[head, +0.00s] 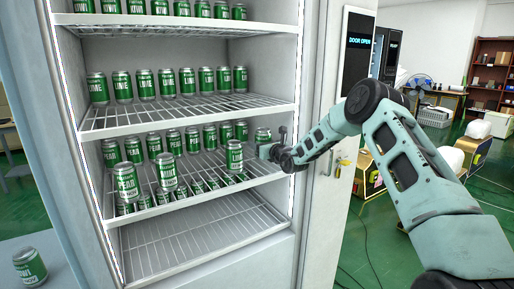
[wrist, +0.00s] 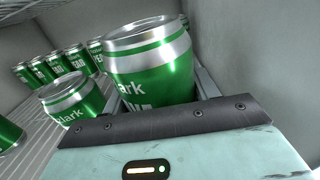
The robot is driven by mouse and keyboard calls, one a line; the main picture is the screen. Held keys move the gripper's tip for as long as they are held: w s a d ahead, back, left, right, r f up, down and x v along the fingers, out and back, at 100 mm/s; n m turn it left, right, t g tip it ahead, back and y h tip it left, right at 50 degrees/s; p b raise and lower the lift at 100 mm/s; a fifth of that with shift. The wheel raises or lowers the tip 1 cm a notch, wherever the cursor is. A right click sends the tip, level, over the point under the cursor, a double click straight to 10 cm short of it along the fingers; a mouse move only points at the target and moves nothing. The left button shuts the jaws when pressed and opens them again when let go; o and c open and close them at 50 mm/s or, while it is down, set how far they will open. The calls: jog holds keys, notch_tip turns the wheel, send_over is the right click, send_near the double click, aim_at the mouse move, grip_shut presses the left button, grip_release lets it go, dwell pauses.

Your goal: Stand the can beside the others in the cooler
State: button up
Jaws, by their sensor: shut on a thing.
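My gripper (head: 272,151) reaches from the right into the cooler at the third shelf and is shut on a green and silver can (head: 263,134). In the wrist view the held can (wrist: 150,72) stands nearly upright between the fingers, slightly tilted in the picture. Its base is hidden by the gripper, so I cannot tell whether it touches the shelf. A lime can (head: 235,156) stands just left of the gripper. Another can (wrist: 72,103) is close to the held one in the wrist view. A back row of pear cans (head: 174,143) stands on the same shelf.
The cooler's right inner wall (wrist: 245,45) is close to the held can. Upper shelves (head: 190,111) carry more rows of green cans. The bottom rack (head: 190,240) is bare. A single can (head: 29,266) stands on a surface at lower left. A panel (head: 359,41) reads "DOOR OPEN".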

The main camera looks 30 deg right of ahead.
jog(key=shift+w+r, duration=0.15)
jog(key=shift+w, duration=1)
jog(key=shift+w+f+p, duration=0.15)
jog(key=shift+f+p, duration=0.65)
jog(key=shift+f, duration=1)
jog(key=shift+f, duration=0.15)
jog(key=o, duration=1.2)
